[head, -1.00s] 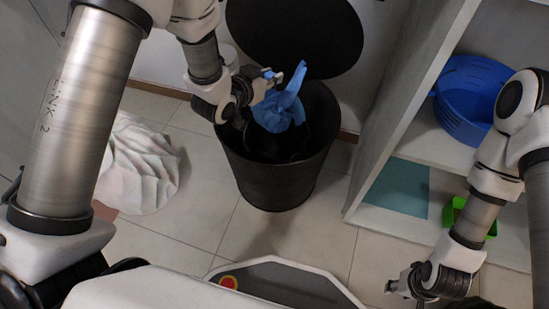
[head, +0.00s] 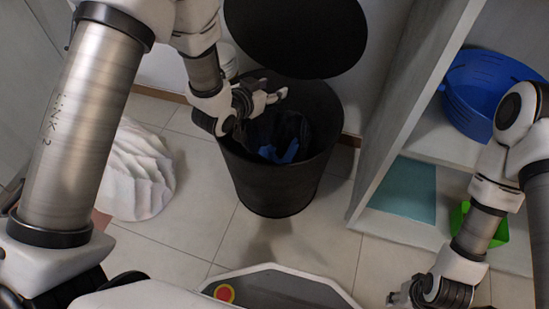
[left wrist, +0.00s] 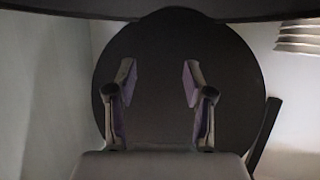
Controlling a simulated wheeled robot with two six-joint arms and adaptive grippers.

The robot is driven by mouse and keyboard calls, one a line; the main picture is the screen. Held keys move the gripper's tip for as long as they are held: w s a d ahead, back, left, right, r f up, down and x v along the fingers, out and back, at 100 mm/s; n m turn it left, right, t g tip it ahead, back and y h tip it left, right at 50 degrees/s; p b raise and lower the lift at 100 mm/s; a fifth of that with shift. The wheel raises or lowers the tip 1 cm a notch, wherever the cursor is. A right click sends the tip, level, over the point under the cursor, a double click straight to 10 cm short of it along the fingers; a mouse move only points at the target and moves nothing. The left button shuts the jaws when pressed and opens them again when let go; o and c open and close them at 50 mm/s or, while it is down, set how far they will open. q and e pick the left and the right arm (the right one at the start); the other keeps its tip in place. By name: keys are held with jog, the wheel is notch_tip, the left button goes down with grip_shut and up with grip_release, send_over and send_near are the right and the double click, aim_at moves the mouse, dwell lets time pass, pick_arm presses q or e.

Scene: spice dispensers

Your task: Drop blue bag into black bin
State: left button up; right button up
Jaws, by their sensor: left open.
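The black bin (head: 271,190) stands on the tiled floor with its round lid (head: 296,35) raised behind it. The blue bag (head: 281,153) lies down inside the bin, partly hidden by shadow and dark lining. My left gripper (head: 275,98) is over the bin's opening near its left rim, open and empty, above and apart from the bag. In the left wrist view its two fingers (left wrist: 159,84) are spread with nothing between them, in front of a dark round surface. My right gripper (head: 405,293) is at the lower right, away from the bin; its fingers are too small to read.
A white shelf unit (head: 383,125) stands right of the bin, with a blue basket (head: 478,98) and a green container (head: 500,236). A white crumpled-looking object (head: 137,172) sits on the floor at left. Floor in front of the bin is clear.

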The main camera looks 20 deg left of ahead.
pick_arm(q)
jog(key=v, duration=0.7)
jog(key=shift+s, duration=0.2)
jog(key=shift+a+r, duration=0.1)
